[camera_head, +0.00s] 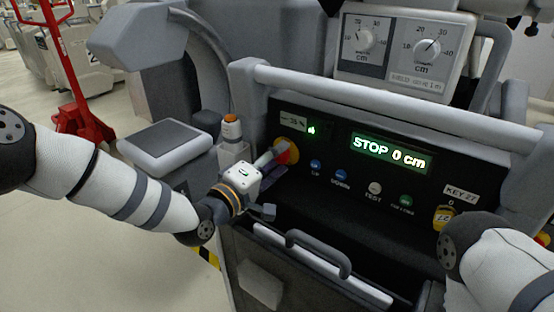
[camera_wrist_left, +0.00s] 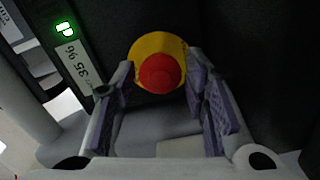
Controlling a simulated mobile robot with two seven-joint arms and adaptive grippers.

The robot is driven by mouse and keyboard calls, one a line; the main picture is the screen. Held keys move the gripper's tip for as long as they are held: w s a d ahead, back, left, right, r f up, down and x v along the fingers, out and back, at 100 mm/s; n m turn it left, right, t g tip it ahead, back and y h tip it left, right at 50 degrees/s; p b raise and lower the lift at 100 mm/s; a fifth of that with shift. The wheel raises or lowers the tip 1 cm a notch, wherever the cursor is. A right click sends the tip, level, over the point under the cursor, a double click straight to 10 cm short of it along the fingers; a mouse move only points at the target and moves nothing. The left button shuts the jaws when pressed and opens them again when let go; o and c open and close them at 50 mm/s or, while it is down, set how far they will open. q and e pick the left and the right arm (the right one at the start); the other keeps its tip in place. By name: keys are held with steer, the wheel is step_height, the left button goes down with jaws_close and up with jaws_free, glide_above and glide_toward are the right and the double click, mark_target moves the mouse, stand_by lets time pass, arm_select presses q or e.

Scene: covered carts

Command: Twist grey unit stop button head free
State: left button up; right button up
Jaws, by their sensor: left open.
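The grey unit's stop button is a red mushroom head on a yellow round base. In the left wrist view the red head (camera_wrist_left: 160,73) sits in front of the yellow base (camera_wrist_left: 158,47), between and just beyond the fingertips. In the head view the button (camera_head: 287,152) is at the left end of the black panel, partly hidden by my left gripper (camera_head: 275,160). The left gripper (camera_wrist_left: 165,84) is open, its purple-padded fingers on either side of the head, with no clear contact. My right arm shows at the lower right; its gripper is out of frame.
The panel display (camera_head: 391,153) reads STOP 0 cm. Blue, white and green buttons (camera_head: 375,188) line the panel right of the stop button. A grey handrail (camera_head: 390,105) runs above it, and a drawer handle (camera_head: 320,252) sits below. An orange-topped post (camera_head: 232,128) stands left.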

arm_select(q)
steer(key=shift+w+d, duration=0.15)
steer(key=shift+w, duration=0.1)
steer(key=c, duration=0.9)
steer(key=shift+m, duration=1.4)
steer(key=shift+m+p, duration=0.5)
steer(key=shift+m, duration=1.3)
